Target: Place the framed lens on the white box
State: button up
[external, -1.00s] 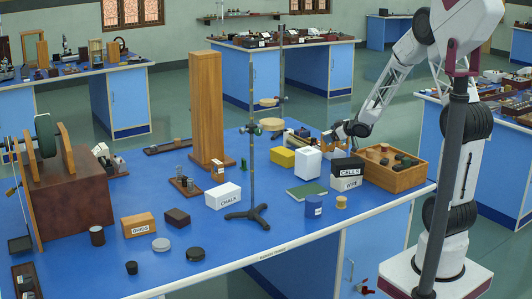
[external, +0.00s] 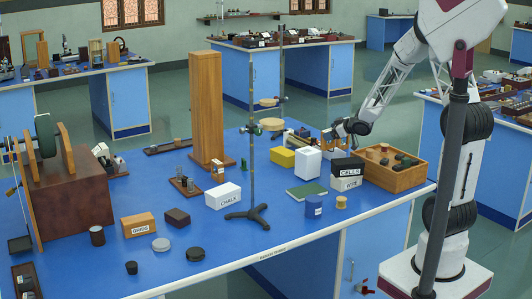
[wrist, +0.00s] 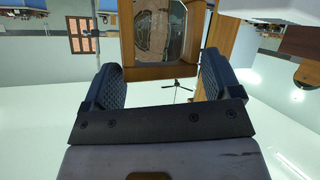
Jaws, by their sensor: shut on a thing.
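My gripper (external: 341,130) is at the far side of the near bench, above and behind the black CELLS box. In the external view the framed lens is small and largely hidden by the gripper. A plain white box (external: 307,164) stands upright on the blue bench, left of and below my gripper in the picture. Its top looks bare, and the lens is apart from it.
The black CELLS box (external: 348,168) sits on the white WIRE box (external: 345,184). A wooden tray (external: 402,180) is to the right and a yellow box (external: 282,157) to the left. A tall stand (external: 252,110) and a green book (external: 306,191) are nearby. A white CHALK box (external: 222,196) stands further left.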

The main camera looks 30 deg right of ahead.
notch_tip(320, 180, up, 6)
jog(key=s+a+n+g+y, duration=0.25)
jog(key=a+n+y, duration=0.35)
jog(key=a, duration=1.7)
jog(key=s+a+n+g+y, duration=0.1)
jog(key=s+a+n+g, duration=0.4)
jog(key=a, duration=0.6)
jog(key=s+a+n+g+y, duration=0.1)
jog(key=s+a+g+y, duration=0.15)
jog(key=s+a, duration=0.7)
notch_tip(320, 180, down, 5)
jog(key=w+a, duration=0.2)
jog(key=w, duration=0.1)
jog(key=shift+a+f+h, duration=0.15)
jog(key=shift+f+h, duration=0.05)
jog(key=shift+h, duration=0.25)
jog(key=w+a+f, duration=0.1)
jog(key=w+a, duration=0.7)
jog(key=w, duration=0.4)
jog(key=shift+w+a+f, duration=0.2)
jog(key=shift+w, duration=0.05)
